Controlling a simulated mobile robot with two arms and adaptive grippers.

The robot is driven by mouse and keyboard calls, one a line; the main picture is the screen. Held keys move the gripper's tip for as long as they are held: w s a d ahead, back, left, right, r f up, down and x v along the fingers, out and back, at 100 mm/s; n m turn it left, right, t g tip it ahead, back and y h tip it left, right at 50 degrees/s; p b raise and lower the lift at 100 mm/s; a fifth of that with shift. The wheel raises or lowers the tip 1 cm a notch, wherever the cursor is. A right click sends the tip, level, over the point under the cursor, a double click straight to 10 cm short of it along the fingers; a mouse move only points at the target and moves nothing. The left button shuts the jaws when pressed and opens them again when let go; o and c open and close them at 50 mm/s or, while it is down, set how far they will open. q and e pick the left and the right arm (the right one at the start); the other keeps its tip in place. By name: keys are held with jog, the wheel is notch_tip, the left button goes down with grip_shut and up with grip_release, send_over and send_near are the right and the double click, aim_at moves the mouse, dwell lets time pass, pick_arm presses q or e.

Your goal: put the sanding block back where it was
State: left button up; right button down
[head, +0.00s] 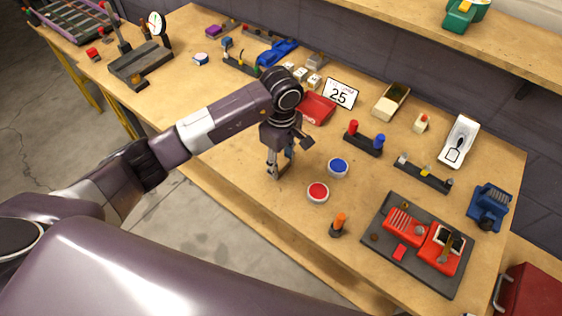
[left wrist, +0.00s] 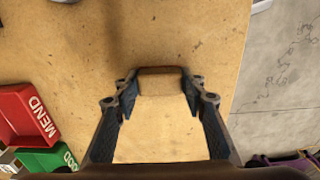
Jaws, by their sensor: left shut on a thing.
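My left gripper (head: 275,172) is over the front part of the bench, left of the blue-topped and red-topped round tins. In the left wrist view its two fingers (left wrist: 160,88) are apart and closed on a brown, wood-coloured block between the tips, which I take to be the sanding block (left wrist: 160,78). In the head view the block is mostly hidden by the fingers. I cannot tell whether it touches the bench top. My right gripper is not in view.
The blue tin (head: 338,167) and red tin (head: 318,191) stand just right of the gripper. A red bin (head: 316,107) is behind it; a green bin (left wrist: 48,160) shows in the wrist view. A dark fixture plate (head: 385,245) lies at right. The bench top (head: 225,150) left of the gripper is clear.

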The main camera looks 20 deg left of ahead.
aim_at(281, 163)
pick_arm(q)
jog(key=o, duration=1)
jog(key=shift+r+p, duration=0.25)
jog(key=shift+p, duration=0.05)
notch_tip(281, 163, up, 12)
jog(key=b, duration=0.3)
jog(key=shift+f, duration=0.15)
